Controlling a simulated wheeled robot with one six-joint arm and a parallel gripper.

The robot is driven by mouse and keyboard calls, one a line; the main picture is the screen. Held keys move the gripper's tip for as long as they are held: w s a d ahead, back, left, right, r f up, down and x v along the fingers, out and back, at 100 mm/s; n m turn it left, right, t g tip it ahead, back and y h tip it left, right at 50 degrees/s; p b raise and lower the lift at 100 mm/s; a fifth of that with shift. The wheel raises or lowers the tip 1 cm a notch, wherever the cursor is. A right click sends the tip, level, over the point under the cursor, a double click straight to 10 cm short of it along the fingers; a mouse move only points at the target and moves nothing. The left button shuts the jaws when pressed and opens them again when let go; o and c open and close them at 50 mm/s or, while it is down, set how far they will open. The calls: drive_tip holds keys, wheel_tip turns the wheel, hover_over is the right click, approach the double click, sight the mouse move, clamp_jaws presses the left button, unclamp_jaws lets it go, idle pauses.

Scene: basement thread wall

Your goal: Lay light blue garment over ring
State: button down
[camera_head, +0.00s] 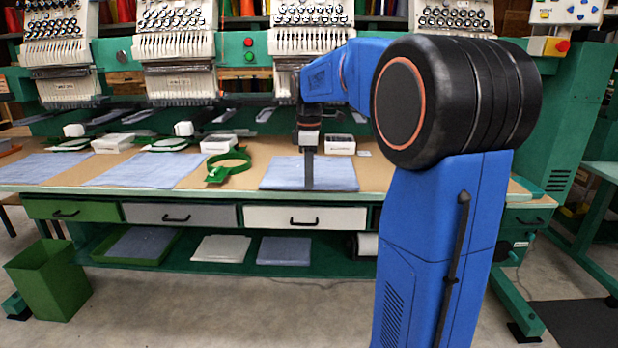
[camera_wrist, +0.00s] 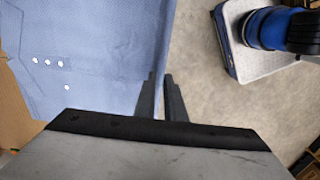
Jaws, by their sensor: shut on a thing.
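The light blue garment (camera_head: 338,174) lies flat on the tan worktop, right of the green ring (camera_head: 244,160). The ring lies on the worktop with an empty opening and a bracket at its lower left. My gripper (camera_head: 309,183) points down at the front part of the garment. In the wrist view the garment (camera_wrist: 85,50) fills the upper left, with several white dots on it. My gripper's fingers (camera_wrist: 162,88) are at its edge there, shut on it with a narrow gap between them. The exact pinch is too small to see.
Other blue garments (camera_head: 145,170) lie farther left on the worktop (camera_head: 205,183). White boxes (camera_head: 340,144) and embroidery machine heads (camera_head: 180,60) stand behind. Drawers (camera_head: 305,217) are below the front edge. A green bin (camera_head: 48,280) stands on the floor at left.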

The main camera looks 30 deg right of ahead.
drive_tip(key=c, duration=1.7)
unclamp_jaws()
drive_tip(key=shift+c, duration=0.2)
wheel_tip(320, 180, up, 18)
drive_tip(key=shift+f, duration=0.25)
drive_tip(key=s+a+f+m+t, duration=0.1)
drive_tip(key=s+a+f+m, duration=0.2)
drive_tip(key=s+f, duration=0.6)
drive_tip(key=s+a+f+m+t, duration=0.2)
drive_tip(key=s+a+f+m, duration=0.2)
drive_tip(key=s+a+f, duration=0.3)
drive_tip(key=s+a+f+m+t, duration=0.1)
drive_tip(key=s+a+f+m, duration=0.3)
drive_tip(key=s+f, duration=0.9)
drive_tip(key=shift+s+a+f+t, duration=0.15)
drive_tip(key=shift+s+a+t, duration=0.15)
drive_tip(key=shift+a, duration=0.4)
